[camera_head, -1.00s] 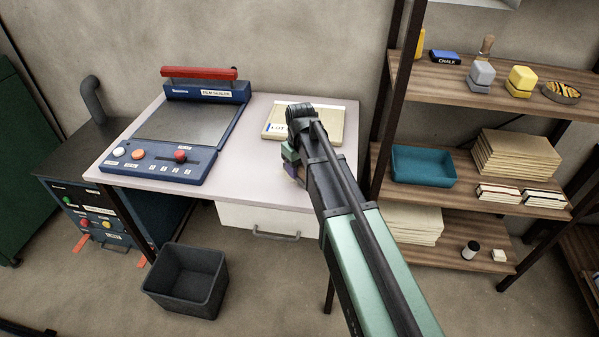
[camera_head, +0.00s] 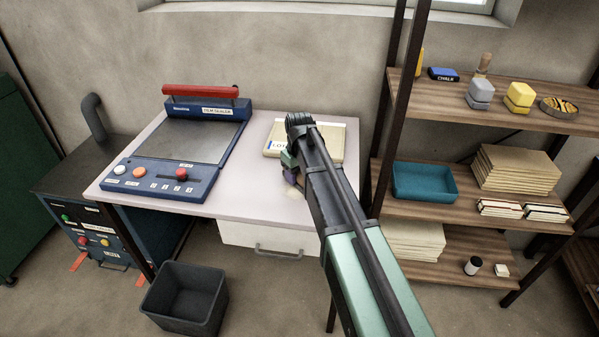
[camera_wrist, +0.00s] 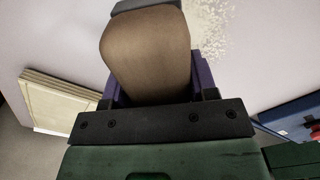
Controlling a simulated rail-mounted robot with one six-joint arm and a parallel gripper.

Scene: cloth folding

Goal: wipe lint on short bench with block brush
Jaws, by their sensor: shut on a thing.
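The block brush (camera_wrist: 145,50) shows in the wrist view as a rounded brown block with a dark grey part at its far end. My gripper (camera_wrist: 158,80) is shut on it, with purple fingers on both sides. In the head view my gripper (camera_head: 291,172) is over the right part of the short bench (camera_head: 250,180), largely covered by my arm, and the brush is hidden. A speckled pale patch of lint (camera_wrist: 210,28) lies on the bench top beyond the brush, to its right in the wrist view. I cannot tell whether the brush touches the bench.
A blue film sealer (camera_head: 185,155) takes up the bench's left part. A beige board stack (camera_head: 337,142) with a label lies at the back right. Shelves (camera_head: 500,105) stand close on the right. A dark bin (camera_head: 187,300) is on the floor in front.

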